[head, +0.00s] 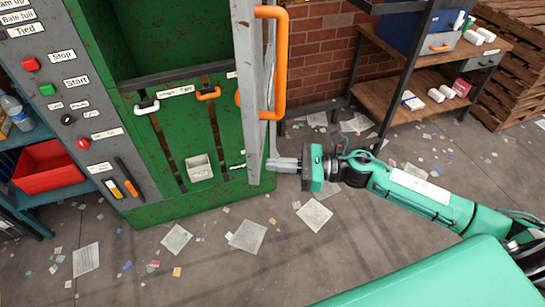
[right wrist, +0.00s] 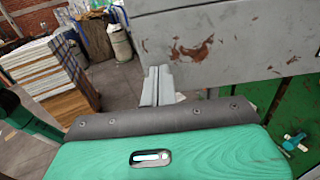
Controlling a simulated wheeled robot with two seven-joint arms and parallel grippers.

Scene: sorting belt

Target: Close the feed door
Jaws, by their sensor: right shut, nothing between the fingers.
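The feed door (head: 246,90) is a grey metal panel with an orange bar handle (head: 281,60). It stands open, swung out edge-on from the right side of the green baler (head: 150,195). The door also shows as a grey, rust-marked panel in the right wrist view (right wrist: 240,45). My right gripper (head: 274,163) is shut and empty at the right side of the door's lower part; its fingers also show close together in the right wrist view (right wrist: 158,82). The fingertips are at or very near the door; I cannot tell whether they touch. My left gripper is not in view.
A grey control panel (head: 75,100) with labelled buttons stands at the left, beside a red bin (head: 48,168). A wooden shelf bench (head: 420,85) and stacked pallets (head: 515,60) stand at the back right. Paper scraps litter the otherwise open floor.

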